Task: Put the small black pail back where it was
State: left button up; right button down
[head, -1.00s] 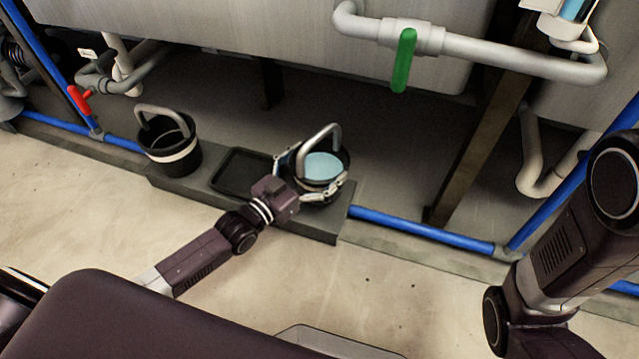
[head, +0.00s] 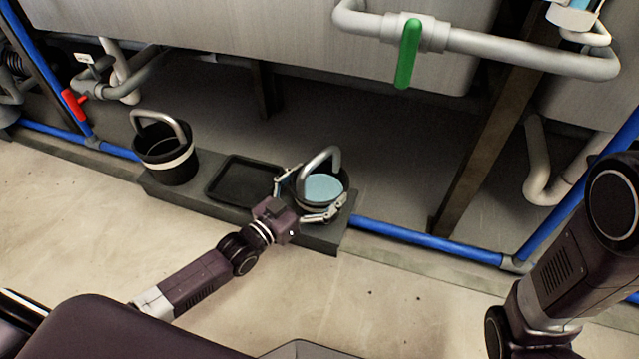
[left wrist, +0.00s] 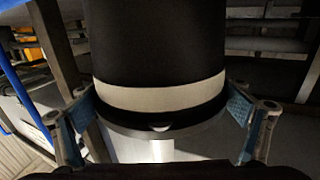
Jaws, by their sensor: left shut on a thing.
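The small black pail (head: 318,205) has a pale band, an upright grey handle and light blue liquid inside. In the head view it is over the right end of a low grey ledge (head: 215,205). My left gripper (head: 308,192) is shut around its sides, one finger on each side. The left wrist view shows the black wall and pale band of the pail (left wrist: 155,45) close up between the fingers. I cannot tell whether its bottom touches the ledge. My right arm shows at the right, but its gripper is out of view.
An empty black tray (head: 240,184) lies on the ledge left of the held pail. Another black pail (head: 168,160) with a pale band stands at the ledge's left end. A blue pipe (head: 430,240) runs right of the ledge. A green-handled valve (head: 408,55) hangs above.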

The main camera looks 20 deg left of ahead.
aim_at(299, 200)
pick_arm(q)
jog(key=o, duration=1.7)
jog(key=shift+o, duration=0.2)
jog(key=shift+s+r, duration=0.15)
jog(key=p+v, duration=0.6)
jog(key=v, duration=0.3)
jog(key=shift+r+p, duration=0.15)
jog(key=shift+p, duration=0.15)
jog(key=v, duration=0.1)
jog(key=p+v, duration=0.1)
jog(key=shift+s+a+f, duration=0.2)
jog(key=shift+s, duration=0.15)
